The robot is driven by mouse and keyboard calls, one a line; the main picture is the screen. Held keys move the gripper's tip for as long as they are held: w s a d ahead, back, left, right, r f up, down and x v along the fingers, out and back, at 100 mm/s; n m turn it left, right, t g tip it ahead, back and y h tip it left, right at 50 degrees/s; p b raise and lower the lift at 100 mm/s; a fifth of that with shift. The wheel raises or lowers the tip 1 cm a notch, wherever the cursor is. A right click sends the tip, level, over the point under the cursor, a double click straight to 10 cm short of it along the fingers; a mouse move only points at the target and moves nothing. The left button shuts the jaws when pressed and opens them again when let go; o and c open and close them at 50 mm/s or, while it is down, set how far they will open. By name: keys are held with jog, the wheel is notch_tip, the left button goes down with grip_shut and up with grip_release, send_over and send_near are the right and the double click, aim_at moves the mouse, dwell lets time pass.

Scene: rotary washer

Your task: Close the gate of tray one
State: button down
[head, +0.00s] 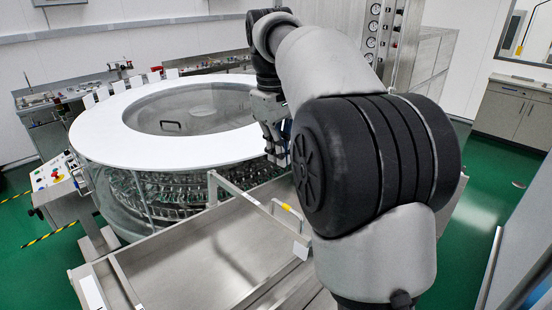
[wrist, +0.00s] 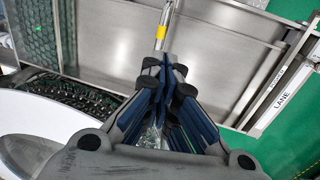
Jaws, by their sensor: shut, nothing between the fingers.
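My gripper (head: 275,155) is above the inner edge of the metal trays beside the washer, with its fingers shut and empty. In the wrist view the closed fingertips (wrist: 166,68) point at a thin metal rod with a yellow band (wrist: 161,32). The banded rod also shows in the head view (head: 287,208), below and right of the gripper. I cannot tell whether the fingertips touch it. A metal gate-like rail (head: 240,192) runs at the washer end of the left tray (head: 190,265). No readable number marks which tray is tray one; my arm hides much of the right tray.
The round washer (head: 165,130) with a white ring top and glass sides stands left of the gripper, holding many small glass items. A control panel (head: 50,172) is at its left. A rail labelled LANE (wrist: 282,100) borders the tray in the wrist view. Green floor is open at right.

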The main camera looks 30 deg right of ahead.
jog(key=f+b, duration=0.1)
jog(key=f, duration=0.3)
jog(key=f+b, duration=0.1)
jog(key=f, duration=0.3)
jog(key=d+f+b, duration=0.1)
jog(key=f, duration=0.3)
jog(key=shift+w+d+f, duration=0.1)
jog(key=shift+w+f, duration=0.1)
notch_tip(320, 180, down, 12)
jog(key=a+b, duration=0.1)
jog(key=b, duration=0.4)
jog(key=shift+s+a, duration=0.15)
jog(key=shift+s, duration=0.15)
jog(key=shift+f, duration=0.15)
notch_tip(320, 180, up, 14)
jog(key=p, duration=0.6)
send_over(282, 204)
jog(key=a, duration=0.2)
jog(key=s+a+f+m+t+b, duration=0.1)
jog(key=s+a+b, duration=0.2)
jog(key=s, duration=0.4)
jog(key=s+a+f+m+t+b, duration=0.1)
jog(key=s+a+f+b, duration=0.2)
jog(key=s, duration=0.4)
jog(key=s+a+f+m+t+y+b, duration=0.1)
jog(key=s+a+f+b, duration=0.3)
jog(key=s+f, duration=0.6)
jog(key=s+m+t, duration=0.1)
jog(key=s, duration=0.2)
jog(key=shift+b, duration=0.35)
